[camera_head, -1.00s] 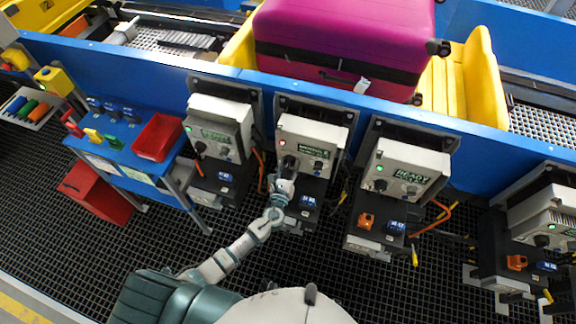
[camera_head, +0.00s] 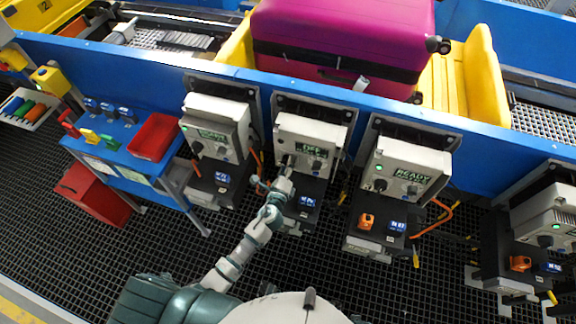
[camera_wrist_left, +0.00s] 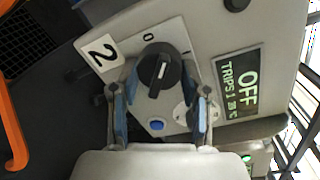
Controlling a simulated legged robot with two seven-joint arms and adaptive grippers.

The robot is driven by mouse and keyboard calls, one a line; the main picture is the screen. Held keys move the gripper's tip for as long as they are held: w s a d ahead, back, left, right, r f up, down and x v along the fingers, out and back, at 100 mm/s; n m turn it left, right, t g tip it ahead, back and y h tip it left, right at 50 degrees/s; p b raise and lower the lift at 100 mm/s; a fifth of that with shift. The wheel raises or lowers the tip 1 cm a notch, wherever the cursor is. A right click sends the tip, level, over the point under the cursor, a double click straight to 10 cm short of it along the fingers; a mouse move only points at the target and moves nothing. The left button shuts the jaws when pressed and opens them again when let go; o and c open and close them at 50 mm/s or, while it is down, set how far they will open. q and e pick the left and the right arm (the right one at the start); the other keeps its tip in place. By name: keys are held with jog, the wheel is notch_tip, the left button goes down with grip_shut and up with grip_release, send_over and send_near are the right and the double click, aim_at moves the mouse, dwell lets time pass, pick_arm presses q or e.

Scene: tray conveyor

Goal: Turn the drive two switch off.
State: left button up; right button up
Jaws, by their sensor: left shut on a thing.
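The drive two box (camera_head: 310,135) is the pale control box in the middle of the head view. Its display (camera_head: 312,152) reads OFF, and the display in the left wrist view (camera_wrist_left: 239,82) reads OFF with TRIPS 1 below. The black rotary switch (camera_wrist_left: 157,72) sits beside a "2" label, with 0 and I marks above it. My left gripper (camera_head: 287,168) is at the switch. In the left wrist view my left gripper (camera_wrist_left: 160,100) has its fingers on either side of the knob, shut on it. My right gripper is not in view.
Similar control boxes stand left (camera_head: 215,125) and right (camera_head: 408,168); the right one reads READY. A blue conveyor wall (camera_head: 480,140) runs behind, with a magenta suitcase (camera_head: 345,35) on a yellow tray (camera_head: 485,75). A blue bench with a red bin (camera_head: 155,137) stands left.

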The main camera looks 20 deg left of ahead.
pick_arm(q)
jog(key=shift+n, duration=0.9)
jog(key=shift+r+n+h, duration=0.1)
jog(key=shift+n+h, duration=0.3)
jog(key=shift+n, duration=0.8)
jog(key=shift+a+n, duration=0.1)
jog(key=shift+n, duration=1.4)
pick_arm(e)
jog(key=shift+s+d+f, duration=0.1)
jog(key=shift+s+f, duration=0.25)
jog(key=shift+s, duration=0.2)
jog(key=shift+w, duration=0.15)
pick_arm(q)
jog(key=o, duration=1.1)
jog(key=shift+w, duration=0.1)
jog(key=shift+o, duration=0.2)
